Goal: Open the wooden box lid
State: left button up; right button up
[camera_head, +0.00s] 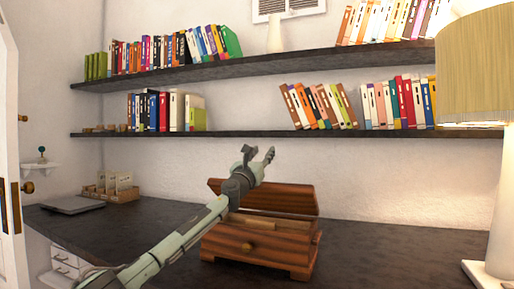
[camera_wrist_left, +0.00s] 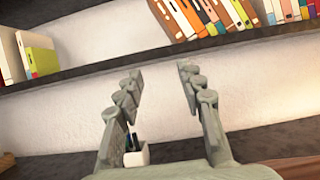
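The wooden box (camera_head: 262,247) stands on the dark desk, with a round knob on its front. Its lid (camera_head: 285,198) is raised and tilted back, leaving a gap above the box body. My left gripper (camera_head: 260,155) is above the lid's left part, with its fingers pointing up and apart. In the left wrist view my left gripper (camera_wrist_left: 157,88) is open with nothing between its fingers. A brown wooden edge (camera_wrist_left: 300,168) shows at the lower right there. My arm hides the left part of the box. My right gripper is not in view.
A lamp (camera_head: 490,150) stands at the right. A wooden organizer (camera_head: 112,190) and a flat grey laptop-like item (camera_head: 72,204) lie at the left of the desk (camera_head: 380,250). Two book-filled shelves (camera_head: 250,134) run along the wall above. The desk right of the box is clear.

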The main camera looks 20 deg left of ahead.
pick_arm(q)
jog(key=shift+s+r+p, duration=0.25)
jog(key=shift+s+p, duration=0.05)
jog(key=shift+s, duration=0.35)
jog(key=shift+s+r+p, duration=0.2)
jog(key=shift+s+p, duration=0.1)
jog(key=shift+s, duration=0.35)
jog(key=shift+s+r+p, duration=0.25)
jog(key=shift+s+p, duration=0.05)
jog(key=shift+s, duration=0.35)
jog(key=shift+s+r, duration=0.25)
jog(key=shift+s, duration=0.55)
jog(key=shift+s+r, duration=0.2)
jog(key=shift+s, duration=0.55)
jog(key=v, duration=1.2)
jog(key=shift+r, duration=0.1)
jog(key=x, duration=1.2)
